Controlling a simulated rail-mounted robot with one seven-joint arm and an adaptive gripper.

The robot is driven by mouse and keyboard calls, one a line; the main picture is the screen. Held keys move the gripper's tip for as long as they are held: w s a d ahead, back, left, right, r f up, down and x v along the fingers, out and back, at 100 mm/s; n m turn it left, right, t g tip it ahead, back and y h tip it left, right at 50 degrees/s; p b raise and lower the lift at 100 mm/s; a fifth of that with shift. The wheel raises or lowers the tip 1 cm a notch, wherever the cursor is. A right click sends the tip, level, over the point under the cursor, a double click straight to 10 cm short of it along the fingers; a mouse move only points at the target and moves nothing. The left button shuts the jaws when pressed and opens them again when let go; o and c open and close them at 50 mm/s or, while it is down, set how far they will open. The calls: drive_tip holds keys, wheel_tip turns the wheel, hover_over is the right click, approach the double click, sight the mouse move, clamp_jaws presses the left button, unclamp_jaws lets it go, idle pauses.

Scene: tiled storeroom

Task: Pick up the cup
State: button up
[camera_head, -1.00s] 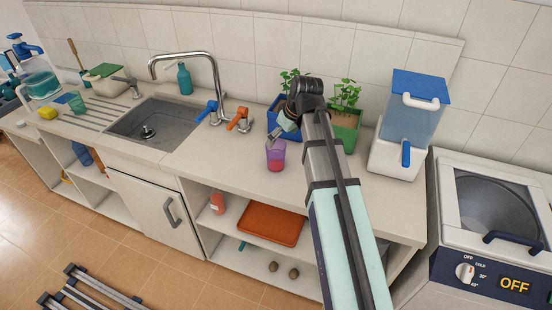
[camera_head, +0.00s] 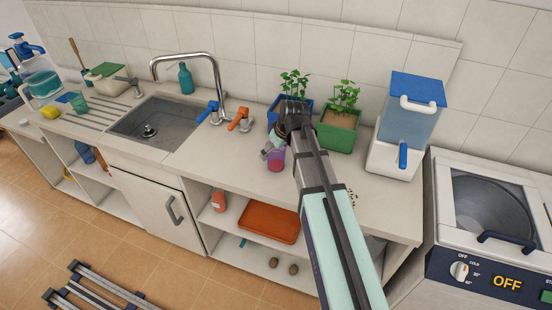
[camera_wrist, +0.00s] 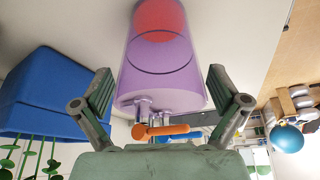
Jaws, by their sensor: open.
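A see-through purple cup (camera_head: 277,160) with a red bottom stands upright on the counter, right of the orange-handled tap. In the wrist view, which shows the scene upside down, the purple cup (camera_wrist: 158,55) lies between the two spread fingers of my gripper (camera_wrist: 160,78). The fingers are open, with a visible gap on either side of the cup.
A blue planter (camera_head: 274,113) and a green planter (camera_head: 338,135) with plants stand close behind. The sink (camera_head: 155,127) and tap are to the left, and a white-and-blue dispenser (camera_head: 408,125) is to the right.

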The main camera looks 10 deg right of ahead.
drive_tip(key=shift+f, duration=0.2)
drive_tip(key=c, duration=1.2)
drive_tip(key=shift+r, duration=0.2)
